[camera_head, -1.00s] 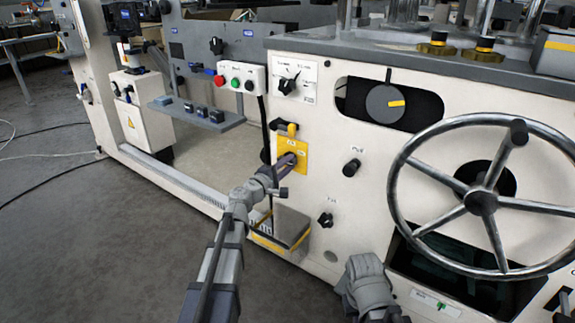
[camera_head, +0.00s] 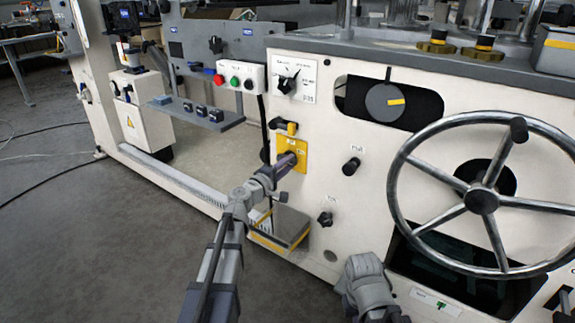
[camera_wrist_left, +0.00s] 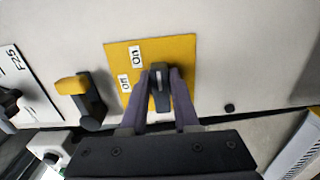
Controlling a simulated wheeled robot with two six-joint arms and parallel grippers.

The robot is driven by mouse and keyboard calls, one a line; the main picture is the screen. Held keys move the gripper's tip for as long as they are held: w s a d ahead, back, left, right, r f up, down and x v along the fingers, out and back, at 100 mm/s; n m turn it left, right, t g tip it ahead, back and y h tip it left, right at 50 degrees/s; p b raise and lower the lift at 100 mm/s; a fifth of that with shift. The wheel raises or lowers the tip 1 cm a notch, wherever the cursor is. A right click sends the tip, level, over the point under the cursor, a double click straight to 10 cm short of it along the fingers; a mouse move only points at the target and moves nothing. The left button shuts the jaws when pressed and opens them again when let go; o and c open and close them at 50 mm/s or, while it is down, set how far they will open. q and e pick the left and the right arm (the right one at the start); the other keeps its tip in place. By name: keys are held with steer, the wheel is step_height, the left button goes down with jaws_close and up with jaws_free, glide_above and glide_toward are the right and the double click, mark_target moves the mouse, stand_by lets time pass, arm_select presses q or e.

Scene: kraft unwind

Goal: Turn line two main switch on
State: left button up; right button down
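The switch sits on a yellow plate (camera_head: 301,148) on the cream machine front; the plate also shows in the wrist view (camera_wrist_left: 120,60). Its dark handle (camera_wrist_left: 160,87) stands between the fingers of my left gripper (camera_wrist_left: 160,84) in the wrist view. The fingers lie close along both sides of the handle and look shut on it. Two white labels are on the plate left of the handle; one reads "On", the other is hard to read. In the head view my left gripper (camera_head: 287,162) covers the switch handle.
A yellow-and-black lever (camera_wrist_left: 80,94) is beside the plate. A black knob (camera_head: 351,166) and a large handwheel (camera_head: 481,201) are to the right. A button box (camera_head: 238,80) is above left. A grey box (camera_head: 288,232) stands below my left gripper.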

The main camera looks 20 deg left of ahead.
arm_select(q)
steer(key=o, duration=0.4)
steer(key=v, duration=0.8)
steer(key=shift+w, duration=0.1)
